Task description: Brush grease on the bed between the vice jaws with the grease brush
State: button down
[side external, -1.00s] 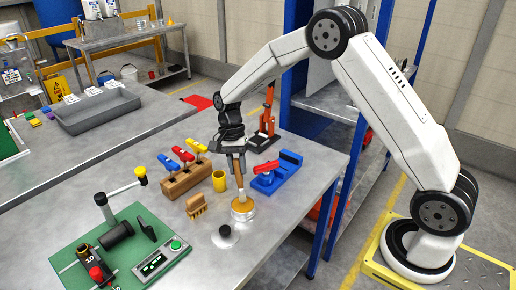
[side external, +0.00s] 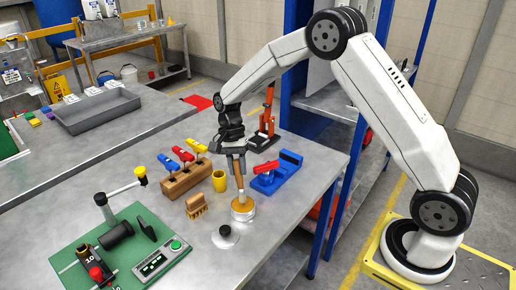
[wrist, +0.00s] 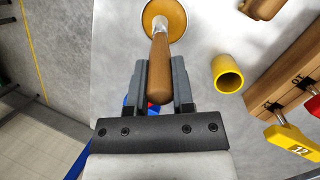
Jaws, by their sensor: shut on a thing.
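My gripper (side external: 236,152) is shut on the wooden handle of the grease brush (side external: 239,176), pointing down over the table. In the wrist view the brush handle (wrist: 160,68) lies between the two fingers (wrist: 160,85). The brush's lower end reaches into the round grease tin (side external: 243,211), which holds amber grease; the bristles are hidden. The tin also shows at the top of the wrist view (wrist: 176,16). The blue vice (side external: 288,163) with a red part stands right of and behind the brush, apart from it. Its bed is too small to judge.
A yellow cup (side external: 219,181), a wooden brush-like block (side external: 196,206) and a round lid with a dark knob (side external: 225,237) stand close by. A wooden rack (side external: 186,181) with coloured-handled tools is behind left. A green board (side external: 125,250) with devices lies front left.

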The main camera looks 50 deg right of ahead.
jog(key=shift+f, duration=0.6)
dwell(1.1)
jog(key=shift+r, duration=0.1)
jog(key=shift+r, duration=3.45)
jog(key=n, duration=0.1)
jog(key=s+f+n+h, duration=0.1)
jog(key=shift+s+a+f+n, duration=0.15)
jog(key=shift+s+f+n, duration=0.1)
jog(key=shift+n, duration=0.15)
jog(key=s+f+n+h, duration=0.3)
jog(key=s+n, duration=0.2)
jog(key=n, duration=0.5)
jog(key=shift+f, duration=0.35)
jog(key=shift+w, duration=0.1)
